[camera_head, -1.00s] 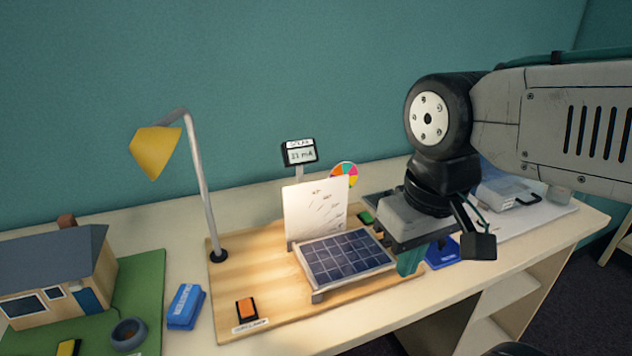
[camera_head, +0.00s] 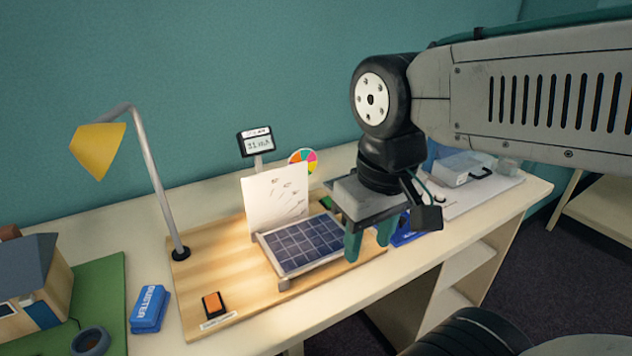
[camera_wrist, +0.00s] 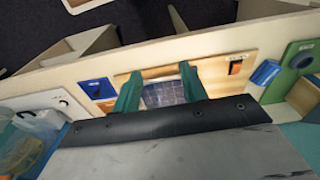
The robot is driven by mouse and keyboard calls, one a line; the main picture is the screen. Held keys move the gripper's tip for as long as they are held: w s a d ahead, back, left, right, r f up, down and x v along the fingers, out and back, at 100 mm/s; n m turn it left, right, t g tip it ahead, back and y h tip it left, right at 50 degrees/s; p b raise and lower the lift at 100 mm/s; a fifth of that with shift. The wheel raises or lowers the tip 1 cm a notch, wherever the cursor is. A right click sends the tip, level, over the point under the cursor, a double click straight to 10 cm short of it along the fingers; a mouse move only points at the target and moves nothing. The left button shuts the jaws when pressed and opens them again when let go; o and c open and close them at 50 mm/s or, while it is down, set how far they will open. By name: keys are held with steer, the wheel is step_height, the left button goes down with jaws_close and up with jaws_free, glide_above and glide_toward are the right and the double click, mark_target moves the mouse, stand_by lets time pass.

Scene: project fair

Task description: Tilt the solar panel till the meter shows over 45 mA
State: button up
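The solar panel (camera_head: 302,243) is a dark blue gridded plate in a pale frame, at a low tilt on the wooden board, in front of a white marked card (camera_head: 276,204). The meter (camera_head: 257,142) stands behind it; its blurred reading looks like 31 mA. My gripper (camera_head: 370,235) is open and empty, just right of the panel in the head view, with its green fingers pointing down. In the wrist view, the panel (camera_wrist: 163,93) appears between the open fingers (camera_wrist: 160,85), with no contact visible.
A yellow lamp (camera_head: 97,148) leans over the board (camera_head: 195,280) from the left. An orange switch (camera_head: 213,303) sits at the board's front, and a blue duster (camera_head: 149,309) lies left of it. A model house (camera_head: 38,283) and a clear case (camera_head: 462,168) stand farther out.

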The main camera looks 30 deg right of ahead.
steer(key=w+d+f+n, duration=0.1)
steer(key=w+d+f, duration=0.1)
steer(key=w+d, duration=0.3)
steer(key=w+d+f+n+g, duration=0.1)
steer(key=w+d+f, duration=0.2)
steer(key=w, duration=0.6)
steer(key=w+d+f+n, duration=0.1)
steer(key=w+d+f, duration=0.2)
steer(key=w+d, duration=0.3)
steer(key=shift+w+d+g, duration=0.3)
steer(key=shift+w, duration=0.45)
steer(key=shift+w+r+n, duration=0.25)
steer(key=shift+n, duration=0.15)
steer(key=shift+d+f+n, duration=0.1)
steer(key=shift+f+n, duration=0.2)
steer(key=shift+f, duration=0.25)
step_height(320, 180, down, 7)
steer(key=shift+r, duration=0.1)
